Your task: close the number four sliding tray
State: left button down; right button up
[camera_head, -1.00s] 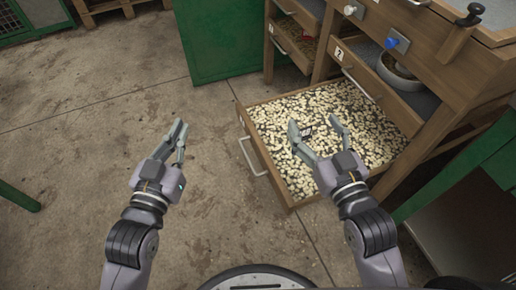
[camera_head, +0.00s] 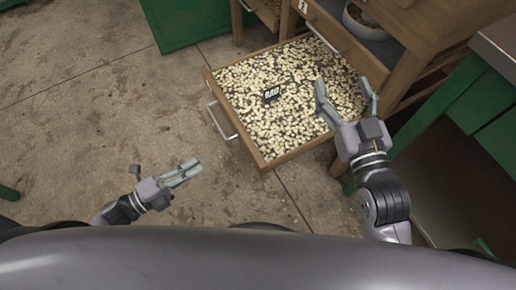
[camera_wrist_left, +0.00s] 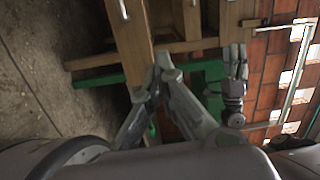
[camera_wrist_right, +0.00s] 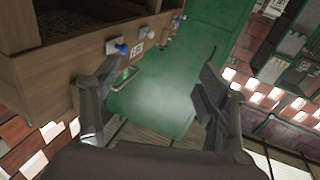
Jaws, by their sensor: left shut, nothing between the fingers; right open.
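A wooden sliding tray (camera_head: 238,139) full of pale beans is pulled well out of the bench in the head view. Its metal handle (camera_head: 221,121) is on the front panel, facing left. I cannot read a number four on it. My left gripper (camera_head: 198,168) is shut and empty, low over the floor, below and left of the tray's near front corner, apart from the handle. In the left wrist view, its fingertips (camera_wrist_left: 163,65) appear near a wooden panel (camera_wrist_left: 130,35). My right gripper (camera_head: 347,90) is open and empty, over the tray's right side near the bench.
The wooden bench (camera_head: 420,35) holds a bowl (camera_head: 366,22). Green metal furniture (camera_head: 480,95) stands at the right. The concrete floor (camera_head: 90,110) left of the tray is clear.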

pick_arm(q)
jog(key=w+d+m+b, duration=0.1)
jog(key=w+d, duration=0.2)
jog(key=d, duration=0.2)
jog(key=w+d+f+m+g+b, duration=0.1)
jog(key=w+d, duration=0.2)
jog(key=d, duration=0.3)
jog(key=shift+d+f+g+h, duration=0.2)
jog(key=shift+g+h, duration=0.1)
jog(key=shift+h, duration=0.1)
pick_arm(e)
jog(key=s+r+t+y, duration=0.2)
jog(key=r+t, duration=0.4)
jog(key=r, duration=0.4)
jog(key=shift+s+r+t, duration=0.2)
jog(key=shift+s+t, duration=0.1)
jog(key=shift+s, duration=0.55)
jog(key=shift+d, duration=0.1)
